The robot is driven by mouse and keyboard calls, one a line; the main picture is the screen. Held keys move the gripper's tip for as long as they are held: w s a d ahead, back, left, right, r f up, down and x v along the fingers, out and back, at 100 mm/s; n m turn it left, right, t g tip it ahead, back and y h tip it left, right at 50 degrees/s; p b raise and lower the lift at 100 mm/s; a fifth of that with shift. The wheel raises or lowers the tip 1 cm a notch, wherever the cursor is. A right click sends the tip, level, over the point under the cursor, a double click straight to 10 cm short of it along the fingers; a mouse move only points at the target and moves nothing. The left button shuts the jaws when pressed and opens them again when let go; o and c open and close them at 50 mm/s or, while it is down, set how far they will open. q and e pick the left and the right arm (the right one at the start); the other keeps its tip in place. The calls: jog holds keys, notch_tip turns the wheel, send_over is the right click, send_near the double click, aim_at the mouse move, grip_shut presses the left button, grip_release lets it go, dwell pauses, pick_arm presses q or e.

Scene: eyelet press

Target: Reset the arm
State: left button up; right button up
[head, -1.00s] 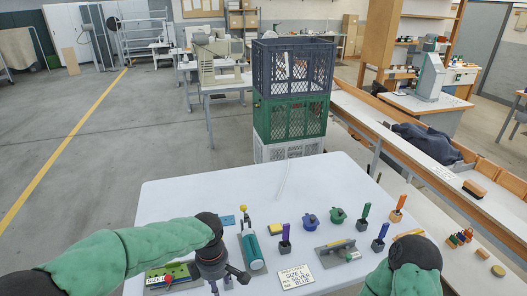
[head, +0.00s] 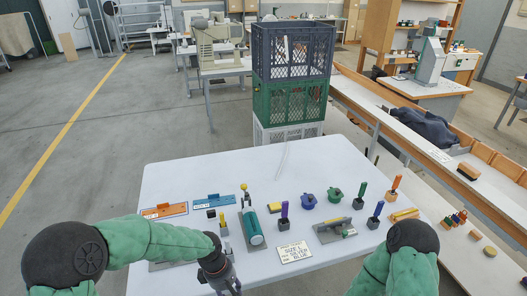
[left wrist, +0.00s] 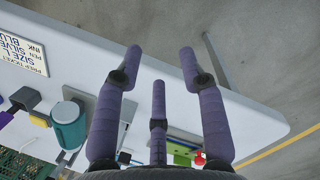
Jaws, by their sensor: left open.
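My left gripper (head: 226,285) is low at the near side of the white table (head: 180,177). In the left wrist view its purple fingers (left wrist: 160,52) are spread, with nothing between them, over the table's edge and the floor. My right arm (head: 395,268) shows at the lower right, but its gripper is out of view. A teal cylinder device (head: 251,228), with a yellow-topped post behind it, stands right of my left gripper. The prep ticket (head: 294,253), reading size L, silver, blue, lies on the table.
An orange fixture (head: 165,210) and a blue fixture (head: 213,201) lie behind my left forearm. A grey plate (head: 332,233), blue pot (head: 308,201), green pot (head: 335,193) and several coloured pens in holders fill the right. Stacked crates (head: 290,98) stand behind. The table's far left is clear.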

pick_arm(q)
jog(key=s+f+m+h, duration=0.1)
jog(key=s+f+m, duration=0.4)
jog(key=s+f, duration=0.2)
jog(key=s+f+m+h, duration=0.1)
jog(key=s+f+m, duration=0.4)
jog(key=f, duration=0.6)
jog(key=shift+s+d+f+t, duration=0.2)
jog(key=shift+s+d+t, duration=0.1)
jog(key=shift+s, duration=0.55)
